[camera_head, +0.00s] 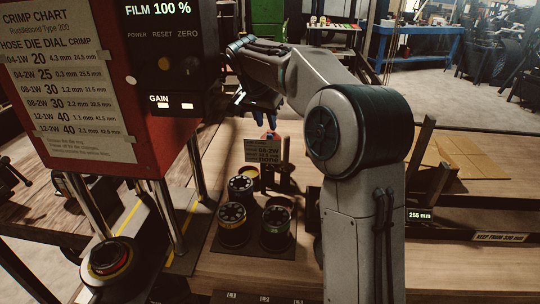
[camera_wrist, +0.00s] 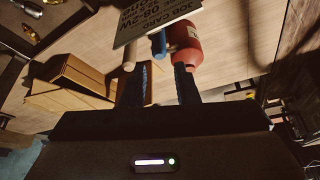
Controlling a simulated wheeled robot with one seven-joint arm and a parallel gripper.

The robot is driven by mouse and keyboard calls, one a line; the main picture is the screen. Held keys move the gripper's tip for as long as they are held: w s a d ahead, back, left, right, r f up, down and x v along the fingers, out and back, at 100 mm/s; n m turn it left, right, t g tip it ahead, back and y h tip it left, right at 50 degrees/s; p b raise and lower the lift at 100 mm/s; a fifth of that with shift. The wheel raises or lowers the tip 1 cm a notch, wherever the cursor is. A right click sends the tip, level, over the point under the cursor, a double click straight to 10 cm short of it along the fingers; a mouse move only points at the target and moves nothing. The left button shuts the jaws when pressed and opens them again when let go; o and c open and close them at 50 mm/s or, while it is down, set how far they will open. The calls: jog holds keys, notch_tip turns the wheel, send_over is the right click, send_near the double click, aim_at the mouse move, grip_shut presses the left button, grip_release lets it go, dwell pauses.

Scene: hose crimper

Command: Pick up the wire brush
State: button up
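I cannot pick out the wire brush for certain. A pale wooden rod end (camera_wrist: 130,53), perhaps a handle, shows in the wrist view just beyond my left fingertip. A small blue piece (camera_wrist: 158,43) is beside it, and a red rounded container (camera_wrist: 186,46) is beyond the right fingertip. My gripper (camera_wrist: 160,72) is open, with a clear gap between its two dark fingers and nothing held. In the head view my gripper (camera_head: 262,112) points down behind the job card (camera_head: 263,151), where a bit of red shows under it. The card hides most of what stands there.
Several round dies (camera_head: 233,225) stand on a dark mat in front of the card. The red crimper (camera_head: 70,80) with its posts stands at left. A cardboard piece (camera_head: 455,158) and a dark rack (camera_head: 450,222) are at right.

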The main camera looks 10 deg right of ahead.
aim_at(269, 134)
jog(key=x, duration=0.3)
jog(key=shift+f, duration=0.3)
jog(key=shift+p+x, duration=0.8)
jog(key=shift+x, duration=1.9)
jog(key=shift+s+f, duration=0.1)
jog(key=shift+s, duration=0.1)
grip_shut()
